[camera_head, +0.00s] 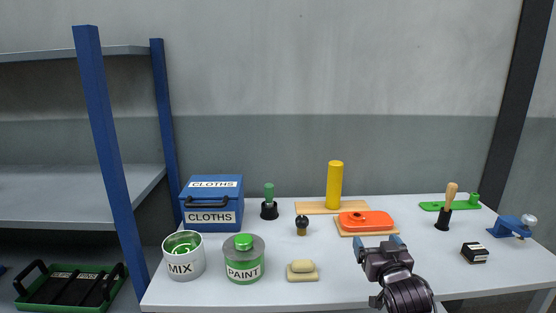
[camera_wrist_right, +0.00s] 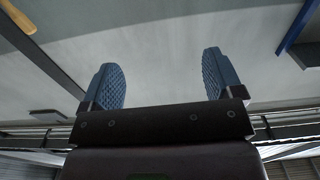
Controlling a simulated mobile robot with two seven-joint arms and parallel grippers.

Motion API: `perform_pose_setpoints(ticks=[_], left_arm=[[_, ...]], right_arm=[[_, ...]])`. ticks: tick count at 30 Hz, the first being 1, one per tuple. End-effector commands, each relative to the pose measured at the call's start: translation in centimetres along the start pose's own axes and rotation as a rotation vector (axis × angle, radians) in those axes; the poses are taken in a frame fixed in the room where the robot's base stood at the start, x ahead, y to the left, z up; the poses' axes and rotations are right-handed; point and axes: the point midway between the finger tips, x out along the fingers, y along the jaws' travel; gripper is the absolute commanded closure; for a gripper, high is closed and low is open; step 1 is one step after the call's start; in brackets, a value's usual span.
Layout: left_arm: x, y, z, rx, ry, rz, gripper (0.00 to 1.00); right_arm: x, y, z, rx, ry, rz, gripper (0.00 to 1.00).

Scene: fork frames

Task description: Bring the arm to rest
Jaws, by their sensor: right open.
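My right gripper (camera_head: 377,243) is over the front right part of the white table (camera_head: 330,288) in the head view. Its two blue fingertips point away from me, toward an orange object (camera_head: 366,221) on a wooden board. In the right wrist view the blue fingers of my right gripper (camera_wrist_right: 168,75) stand wide apart with nothing between them. Whether the fingertips touch anything on the table cannot be told. My left gripper does not show in either view.
A mix can (camera_head: 184,267), a paint can (camera_head: 243,271) and a soap block (camera_head: 302,274) stand along the front left. A blue cloths box (camera_head: 211,217) and a yellow cylinder (camera_head: 334,185) are behind. A black box (camera_head: 474,254) lies right of my gripper.

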Motion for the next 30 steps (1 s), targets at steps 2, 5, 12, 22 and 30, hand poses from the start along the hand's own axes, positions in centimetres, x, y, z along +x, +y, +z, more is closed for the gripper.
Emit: perform_pose_setpoints(ticks=[2,5,12,22,30], left_arm=[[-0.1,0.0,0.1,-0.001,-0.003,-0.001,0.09],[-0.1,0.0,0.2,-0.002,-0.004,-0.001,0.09],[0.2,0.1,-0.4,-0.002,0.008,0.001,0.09],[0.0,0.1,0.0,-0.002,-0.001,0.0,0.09],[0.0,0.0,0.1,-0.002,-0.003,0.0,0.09]], right_arm=[[-0.3,-0.6,-1.3,-0.057,0.035,-0.019,0.14],[-2.1,-1.2,-0.6,-0.095,0.039,-0.042,0.14],[-6.4,-0.9,4.2,-0.122,-0.031,-0.054,0.14],[-17.1,0.2,14.3,-0.123,-0.228,-0.054,0.14],[-28.2,1.2,21.8,-0.086,-0.436,-0.03,0.14]])
